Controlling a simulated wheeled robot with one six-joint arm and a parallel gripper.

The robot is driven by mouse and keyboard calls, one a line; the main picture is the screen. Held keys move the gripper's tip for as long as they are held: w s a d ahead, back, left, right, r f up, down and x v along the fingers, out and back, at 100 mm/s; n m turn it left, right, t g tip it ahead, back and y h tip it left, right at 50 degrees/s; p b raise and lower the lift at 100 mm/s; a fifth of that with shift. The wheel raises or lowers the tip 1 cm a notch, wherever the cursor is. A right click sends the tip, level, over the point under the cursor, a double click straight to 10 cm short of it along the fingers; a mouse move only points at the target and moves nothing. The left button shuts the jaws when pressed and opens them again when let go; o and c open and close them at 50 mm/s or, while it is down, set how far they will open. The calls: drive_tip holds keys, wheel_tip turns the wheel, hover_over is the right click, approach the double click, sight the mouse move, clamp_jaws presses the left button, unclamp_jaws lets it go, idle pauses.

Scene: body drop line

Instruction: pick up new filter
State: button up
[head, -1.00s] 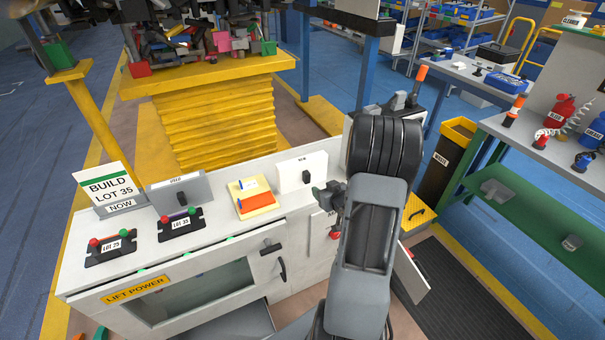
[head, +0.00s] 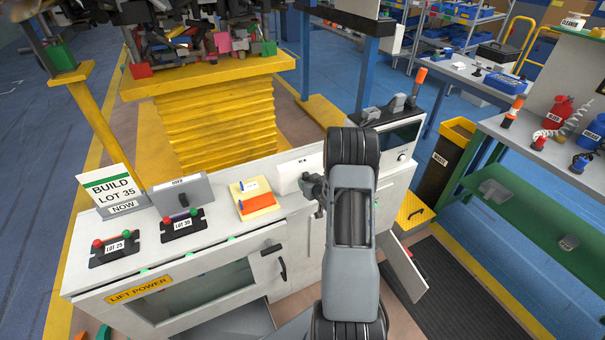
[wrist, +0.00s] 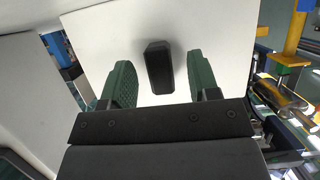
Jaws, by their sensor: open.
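No filter shows openly in either view. A white box (head: 288,181) stands on the white cabinet top, with a small dark label that seems to read NEW. My gripper (head: 314,187) is at its front right in the head view, and my arm hides part of it. In the wrist view a black knob (wrist: 158,67) stands out from a white face (wrist: 200,32). My gripper's green fingers (wrist: 159,85) are open, one either side of the knob, with gaps on both sides. What lies inside the white box is hidden.
An open cabinet door (head: 405,270) stands below right. A waste bin (head: 447,160) is farther right.

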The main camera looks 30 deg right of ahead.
drive_tip(key=shift+w+f, duration=0.1)
drive_tip(key=shift+w, duration=0.15)
drive_tip(key=shift+c, duration=0.3)
clamp_jaws()
